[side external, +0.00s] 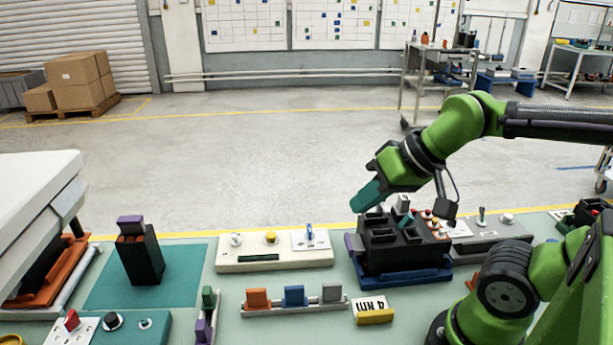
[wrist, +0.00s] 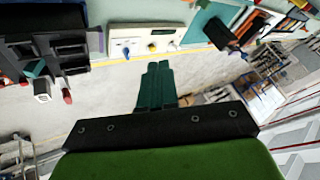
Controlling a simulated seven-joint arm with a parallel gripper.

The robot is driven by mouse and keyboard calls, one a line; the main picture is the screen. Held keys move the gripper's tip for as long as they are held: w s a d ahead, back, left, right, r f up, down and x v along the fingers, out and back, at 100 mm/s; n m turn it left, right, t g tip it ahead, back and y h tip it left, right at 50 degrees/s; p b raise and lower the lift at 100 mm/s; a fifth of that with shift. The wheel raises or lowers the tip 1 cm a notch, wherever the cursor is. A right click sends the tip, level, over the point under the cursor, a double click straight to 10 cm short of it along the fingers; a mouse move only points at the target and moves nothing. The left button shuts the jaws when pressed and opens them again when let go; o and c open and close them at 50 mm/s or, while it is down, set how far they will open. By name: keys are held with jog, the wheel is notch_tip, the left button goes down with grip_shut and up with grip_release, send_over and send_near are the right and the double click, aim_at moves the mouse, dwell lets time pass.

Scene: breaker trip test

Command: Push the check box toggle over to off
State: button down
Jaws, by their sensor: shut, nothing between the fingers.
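A cream box (side external: 275,262) stands at mid-table with a white knob (side external: 236,240), a yellow button (side external: 270,237) and a small blue toggle (side external: 309,232) on a white plate. I take this as the check box; no label is readable. The toggle looks roughly upright; its on or off side cannot be told. In the wrist view the box (wrist: 142,34) is near the top, with the blue toggle (wrist: 126,50) on its left. My gripper (side external: 360,204), with teal fingers, is shut and empty, raised right of the toggle in the side view. The fingers (wrist: 154,68) touch nothing.
A black compartment tray (side external: 378,262) on a blue base stands right of the box, close to my gripper. A dark tower (side external: 140,255) stands on a teal mat (side external: 190,285) at left. A rail of coloured blocks (side external: 290,310) lies in front. Space above the box is clear.

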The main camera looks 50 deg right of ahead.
jog(key=c, duration=1.5)
grip_release()
jog(key=shift+a+f, duration=0.1)
jog(key=shift+a, duration=0.15)
jog(key=shift+c, duration=0.2)
jog(key=o, duration=0.4)
jog(key=shift+w+a+f+n+g+y, duration=0.4)
jog(key=shift+w+a+f+g, duration=0.4)
jog(key=shift+a+f, duration=0.1)
jog(key=shift+o, duration=0.2)
jog(key=m+g+h, duration=0.3)
jog(key=m+h, duration=0.4)
jog(key=m, duration=0.4)
send_near(233, 234)
jog(key=shift+n, duration=0.3)
jog(key=x, duration=1)
jog(key=shift+d+f, duration=0.1)
jog(key=shift+f, duration=0.15)
